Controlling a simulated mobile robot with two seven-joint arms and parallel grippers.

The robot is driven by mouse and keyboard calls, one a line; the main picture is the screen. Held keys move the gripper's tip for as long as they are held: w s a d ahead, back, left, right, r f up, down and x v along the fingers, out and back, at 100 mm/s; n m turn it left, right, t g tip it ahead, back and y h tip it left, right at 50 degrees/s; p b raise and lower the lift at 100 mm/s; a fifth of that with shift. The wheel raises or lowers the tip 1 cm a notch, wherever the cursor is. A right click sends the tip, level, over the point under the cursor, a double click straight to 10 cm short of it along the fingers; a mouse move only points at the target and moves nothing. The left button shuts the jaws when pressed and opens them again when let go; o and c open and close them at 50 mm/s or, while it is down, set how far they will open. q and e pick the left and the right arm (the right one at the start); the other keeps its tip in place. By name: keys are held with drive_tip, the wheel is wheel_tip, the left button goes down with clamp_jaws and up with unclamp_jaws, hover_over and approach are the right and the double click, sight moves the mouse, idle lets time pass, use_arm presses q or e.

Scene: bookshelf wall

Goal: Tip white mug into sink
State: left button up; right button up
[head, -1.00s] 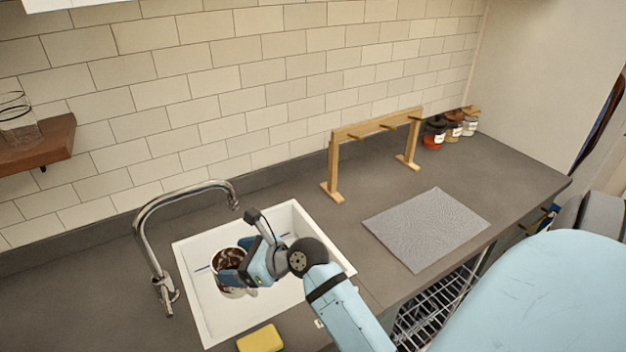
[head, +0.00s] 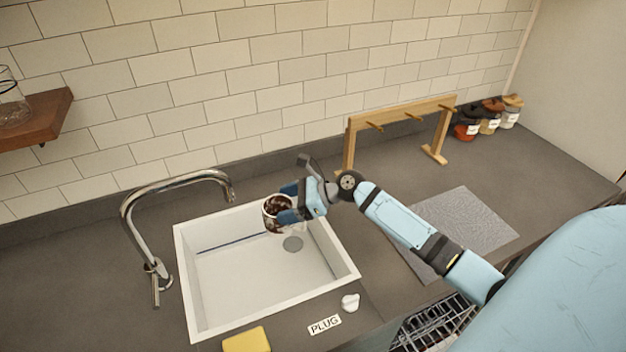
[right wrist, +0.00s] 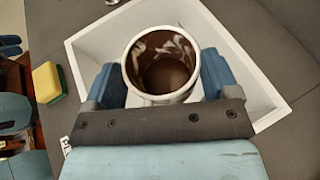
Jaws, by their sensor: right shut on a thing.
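The white mug (head: 270,222) has a dark brown inside and is held over the back right part of the white sink (head: 345,268). My right gripper (head: 290,210) is shut on the mug. In the right wrist view the mug (right wrist: 161,95) sits between the two blue fingers of my right gripper (right wrist: 160,82), its mouth facing the camera. Brown liquid or residue with pale streaks shows inside. No liquid is seen falling. The mug's exact tilt is hard to tell. My left gripper is not in view.
A tap (head: 140,215) arches at the sink's left. A yellow sponge (head: 246,340), a PLUG label (head: 324,325) and a white plug (head: 350,302) lie in front. A wooden rack (head: 400,112), jars (head: 490,122) and a grey mat (head: 478,222) are to the right.

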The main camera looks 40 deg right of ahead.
sight(292, 226)
drive_tip(key=w+d+r, duration=0.1)
drive_tip(key=w+d, duration=0.1)
drive_tip(key=d, duration=0.7)
drive_tip(key=a+h+p, duration=0.1)
drive_tip(key=a, duration=0.1)
drive_tip(key=s+a+n+h+p, duration=0.1)
drive_tip(key=p, duration=0.1)
drive_tip(key=s+a+n+h+p, duration=0.1)
drive_tip(key=a+p, duration=0.1)
drive_tip(key=shift+a+f, duration=0.25)
drive_tip(key=shift+a, duration=0.1)
drive_tip(key=a+f+n+h, duration=0.1)
drive_tip(key=s+a+f+n+h, duration=0.1)
drive_tip(key=f, duration=0.1)
drive_tip(key=shift+a+f+t, duration=0.25)
drive_tip(key=shift+a+t, duration=0.15)
drive_tip(key=shift+s+a+f+h, duration=0.15)
drive_tip(key=shift+a+f+h, duration=0.2)
drive_tip(key=shift+h, duration=0.25)
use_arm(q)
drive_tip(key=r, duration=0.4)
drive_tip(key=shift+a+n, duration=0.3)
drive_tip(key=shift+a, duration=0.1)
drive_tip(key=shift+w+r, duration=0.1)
use_arm(e)
drive_tip(key=shift+f, duration=0.1)
